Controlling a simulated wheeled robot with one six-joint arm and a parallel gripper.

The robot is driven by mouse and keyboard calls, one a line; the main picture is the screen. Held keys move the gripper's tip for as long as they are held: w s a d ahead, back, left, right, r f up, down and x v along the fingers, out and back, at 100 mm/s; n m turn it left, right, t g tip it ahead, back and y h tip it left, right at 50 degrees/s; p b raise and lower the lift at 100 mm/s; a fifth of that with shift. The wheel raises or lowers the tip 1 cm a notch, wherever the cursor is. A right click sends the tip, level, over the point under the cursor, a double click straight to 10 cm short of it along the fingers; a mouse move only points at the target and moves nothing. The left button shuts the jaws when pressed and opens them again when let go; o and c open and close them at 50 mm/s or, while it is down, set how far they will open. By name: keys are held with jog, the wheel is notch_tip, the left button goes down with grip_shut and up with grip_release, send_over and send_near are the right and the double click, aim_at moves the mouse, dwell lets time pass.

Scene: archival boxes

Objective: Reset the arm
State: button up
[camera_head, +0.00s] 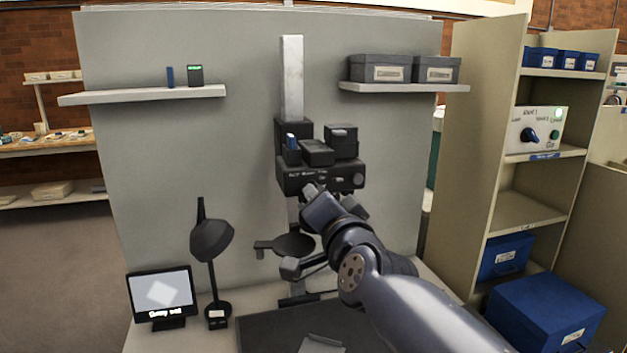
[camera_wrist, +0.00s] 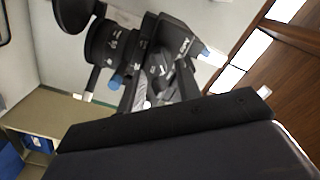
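My gripper (camera_head: 318,199) is at the end of my bent arm, raised in front of a black copy-stand head (camera_head: 320,178). In the head view it overlaps the lower front of that head, and its fingertips are hard to make out. I cannot tell whether the gripper touches the equipment.
A desk lamp (camera_head: 212,240) and small screen (camera_head: 162,295) stand at the left. Grey boxes (camera_head: 380,68) sit on the right wall shelf. A shelving unit (camera_head: 490,130) with blue boxes (camera_head: 545,310) stands right of my arm. The air between lamp and left shelf is clear.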

jog(key=p+v, duration=0.3)
jog(key=v, duration=0.4)
jog(key=w+a+n+p, duration=0.3)
jog(key=w+n+p, duration=0.7)
jog(key=n, duration=0.9)
jog(key=shift+w+p, duration=0.3)
jog(key=shift+p, duration=0.75)
jog(key=shift+d+n, duration=0.1)
jog(key=shift+n, duration=0.2)
